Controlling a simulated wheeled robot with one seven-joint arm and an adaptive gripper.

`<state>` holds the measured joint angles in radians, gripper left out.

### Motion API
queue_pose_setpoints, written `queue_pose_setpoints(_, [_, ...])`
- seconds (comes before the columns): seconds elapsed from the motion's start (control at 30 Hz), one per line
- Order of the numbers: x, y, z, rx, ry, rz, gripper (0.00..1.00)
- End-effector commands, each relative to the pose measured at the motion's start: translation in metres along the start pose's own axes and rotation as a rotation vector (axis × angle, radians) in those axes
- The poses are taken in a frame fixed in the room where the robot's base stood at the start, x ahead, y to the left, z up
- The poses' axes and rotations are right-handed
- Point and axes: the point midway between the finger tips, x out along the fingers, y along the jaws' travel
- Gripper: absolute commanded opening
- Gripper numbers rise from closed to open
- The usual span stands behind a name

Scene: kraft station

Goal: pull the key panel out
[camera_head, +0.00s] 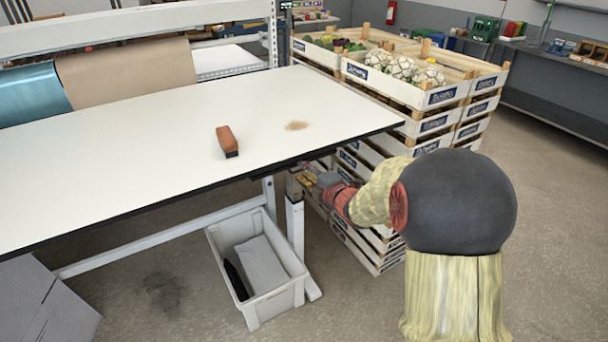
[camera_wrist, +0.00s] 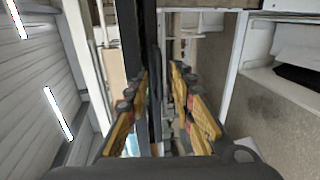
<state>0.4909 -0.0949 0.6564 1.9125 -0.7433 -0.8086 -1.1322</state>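My gripper (camera_head: 308,176) is at the front edge of the white worktable (camera_head: 110,150), near its right corner, just below the top. The wrist view shows my gripper (camera_wrist: 160,78) with its two yellow fingers apart. A thin dark upright strip (camera_wrist: 154,85) lies between the fingers, closer to the left one, with a gap to the right one. It may be the key panel under the tabletop, but I cannot tell for sure.
A grey-white bin (camera_head: 271,313) stands under the table beside a table leg (camera_head: 295,228). Stacked crates (camera_head: 430,123) of vegetables stand close to my arm. Floor is open at right.

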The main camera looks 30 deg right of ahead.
Motion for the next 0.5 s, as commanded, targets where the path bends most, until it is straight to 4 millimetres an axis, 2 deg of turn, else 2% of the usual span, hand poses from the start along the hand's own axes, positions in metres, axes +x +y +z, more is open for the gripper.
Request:
queue_pose_setpoints(0.33, [0.0052,0.0006,0.0,0.001,-0.001,0.0,0.24])
queue_pose_setpoints(0.5, [0.0051,0.0006,0.0,0.001,-0.001,0.0,0.15])
